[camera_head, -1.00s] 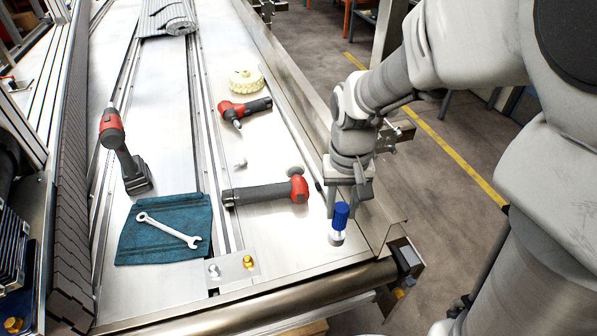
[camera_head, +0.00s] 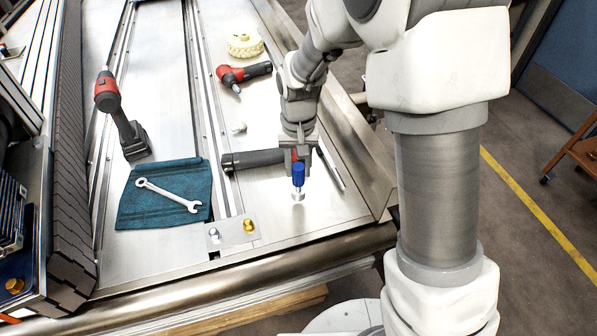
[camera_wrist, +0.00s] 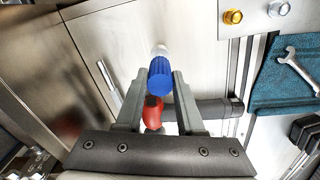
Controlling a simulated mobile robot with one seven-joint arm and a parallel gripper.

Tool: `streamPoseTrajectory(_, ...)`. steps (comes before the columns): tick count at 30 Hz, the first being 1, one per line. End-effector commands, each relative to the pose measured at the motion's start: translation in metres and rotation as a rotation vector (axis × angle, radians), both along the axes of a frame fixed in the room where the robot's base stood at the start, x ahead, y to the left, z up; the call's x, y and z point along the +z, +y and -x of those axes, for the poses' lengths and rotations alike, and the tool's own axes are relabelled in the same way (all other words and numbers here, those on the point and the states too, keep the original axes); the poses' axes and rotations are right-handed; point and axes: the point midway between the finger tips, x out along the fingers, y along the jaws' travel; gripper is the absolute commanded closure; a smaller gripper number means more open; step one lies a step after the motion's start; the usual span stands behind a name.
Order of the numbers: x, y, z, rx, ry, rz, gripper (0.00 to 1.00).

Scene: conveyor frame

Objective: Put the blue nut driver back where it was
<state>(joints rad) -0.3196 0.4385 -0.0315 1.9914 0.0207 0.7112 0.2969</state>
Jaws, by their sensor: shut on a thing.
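The blue nut driver (camera_head: 298,176) is upright between the fingers of my gripper (camera_head: 298,166), blue handle up and pale metal end down. My gripper is shut on its handle, over the front right part of the metal conveyor bed (camera_head: 270,215). I cannot tell for sure whether its lower end touches the bed. In the wrist view the blue handle (camera_wrist: 160,76) sits between the two finger ends, its pale tip pointing away from me.
A black and red tool (camera_head: 250,160) lies just behind my gripper, its red end partly hidden. A thin metal strip (camera_head: 331,168) lies to the right. A teal cloth (camera_head: 135,212) with a wrench (camera_head: 168,195) is at left. Brass (camera_head: 249,226) and silver fittings stand near the front edge.

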Motion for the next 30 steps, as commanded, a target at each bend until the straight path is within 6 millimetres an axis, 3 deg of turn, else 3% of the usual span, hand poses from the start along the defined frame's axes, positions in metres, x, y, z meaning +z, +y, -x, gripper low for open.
streamPoseTrajectory(4, -0.022, 0.0, 0.001, 0.0, 0.003, 0.001, 1.0)
streamPoseTrajectory(15, -0.026, 0.0, 0.0, 0.0, 0.001, 0.0, 1.0)
streamPoseTrajectory(16, -0.026, 0.0, 0.0, 0.0, 0.001, 0.0, 0.61)
streamPoseTrajectory(21, -0.025, 0.0, 0.0, 0.0, 0.001, 0.0, 0.33)
streamPoseTrajectory(30, -0.023, 0.0, 0.0, 0.0, 0.001, 0.0, 0.33)
